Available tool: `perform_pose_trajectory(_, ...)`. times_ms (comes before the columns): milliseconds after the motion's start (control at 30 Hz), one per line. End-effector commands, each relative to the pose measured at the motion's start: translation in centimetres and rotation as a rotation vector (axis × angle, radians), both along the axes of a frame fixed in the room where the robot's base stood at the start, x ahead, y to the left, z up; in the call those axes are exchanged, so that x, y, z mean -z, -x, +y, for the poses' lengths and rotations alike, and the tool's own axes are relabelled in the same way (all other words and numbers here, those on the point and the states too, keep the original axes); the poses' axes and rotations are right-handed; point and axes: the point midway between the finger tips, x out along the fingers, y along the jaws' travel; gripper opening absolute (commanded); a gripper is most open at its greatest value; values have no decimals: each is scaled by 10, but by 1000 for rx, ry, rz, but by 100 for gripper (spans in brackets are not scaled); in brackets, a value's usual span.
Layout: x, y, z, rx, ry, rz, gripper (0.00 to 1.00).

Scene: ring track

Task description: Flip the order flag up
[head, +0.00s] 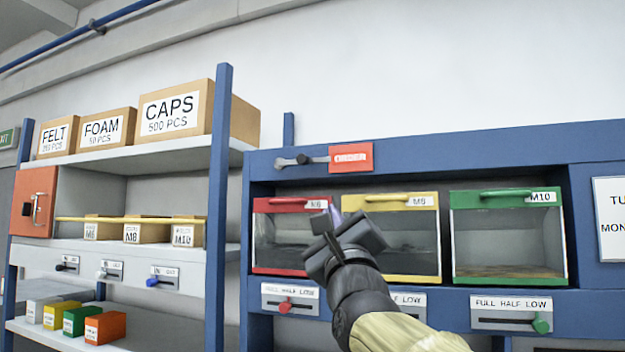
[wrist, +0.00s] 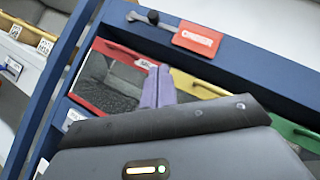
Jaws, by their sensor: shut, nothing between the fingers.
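The order flag is a red plate (head: 351,158) with white lettering on a grey arm. The arm lies level, running right from a dark pivot on the blue rack's top beam. The flag also shows at the top of the wrist view (wrist: 198,40). My gripper (head: 331,216) is below the flag, in front of the red and yellow bins, and apart from the flag. In the wrist view its purple fingers (wrist: 158,88) are together with nothing between them.
A red bin (head: 290,240), a yellow bin (head: 408,252) and a green bin (head: 507,240) sit under the beam, with slider plates below. A blue post (head: 219,200) and a shelf with boxes (head: 172,112) stand left. The wall above the flag is clear.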

Motion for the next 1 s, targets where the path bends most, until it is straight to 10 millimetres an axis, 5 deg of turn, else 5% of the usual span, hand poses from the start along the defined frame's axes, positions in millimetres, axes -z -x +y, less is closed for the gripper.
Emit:
perform_pose_trajectory(267, -6, -6, 5, -5, 4, 2, 0)
perform_pose_trajectory(1000, -70, -84, 21, 1, 5, 2, 0)
